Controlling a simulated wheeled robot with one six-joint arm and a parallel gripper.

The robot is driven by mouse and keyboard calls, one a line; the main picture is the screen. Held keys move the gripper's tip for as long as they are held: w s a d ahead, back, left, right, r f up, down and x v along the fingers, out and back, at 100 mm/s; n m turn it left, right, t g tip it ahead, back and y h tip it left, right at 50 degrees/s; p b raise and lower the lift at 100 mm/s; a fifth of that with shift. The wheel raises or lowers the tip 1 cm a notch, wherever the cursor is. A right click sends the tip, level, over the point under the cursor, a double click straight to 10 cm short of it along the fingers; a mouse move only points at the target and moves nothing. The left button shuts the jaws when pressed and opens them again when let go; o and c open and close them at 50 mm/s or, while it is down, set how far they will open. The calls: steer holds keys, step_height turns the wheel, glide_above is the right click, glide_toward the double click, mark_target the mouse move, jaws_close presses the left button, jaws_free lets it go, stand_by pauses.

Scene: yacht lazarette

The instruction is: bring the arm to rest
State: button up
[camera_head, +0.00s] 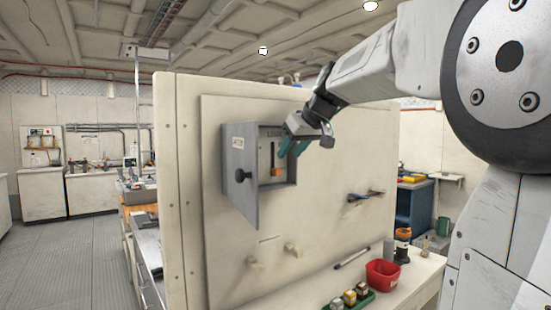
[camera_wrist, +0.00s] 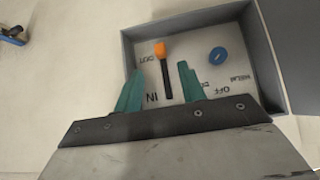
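My gripper (camera_head: 290,148) is in front of the upper right of a grey wall box (camera_head: 292,184), its teal fingers pointing into the opening. The fingers are apart in the wrist view (camera_wrist: 158,88), with nothing held between them. The box's hinged door (camera_head: 240,190), with a black knob, stands open to the left. Inside is a dark lever with an orange tip (camera_wrist: 160,50), seen between the fingers; in the head view the orange tip (camera_head: 277,171) is at the bottom. A blue round part (camera_wrist: 218,55) is beside it. I cannot tell whether a finger touches anything.
The box is set in a cream panel (camera_head: 220,270). Pegs (camera_head: 292,249) stick out below it, and hung tools (camera_head: 365,196) are to the right. On the bench below are a red bin (camera_head: 382,275) and a green tray (camera_head: 336,304). Open floor (camera_head: 65,265) is at left.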

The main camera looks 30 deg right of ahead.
steer(key=s+a+f+g, duration=0.4)
steer(key=s+a+f, duration=0.5)
steer(key=s+f, duration=0.4)
steer(key=s+a+f+g, duration=0.3)
steer(key=s+a+f, duration=0.7)
steer(key=s, duration=0.7)
step_height(320, 180, down, 4)
steer(key=shift+s+a+r+g, duration=0.15)
steer(key=shift+s+r+g, duration=0.1)
steer(key=shift+g, duration=0.15)
stand_by(0.6)
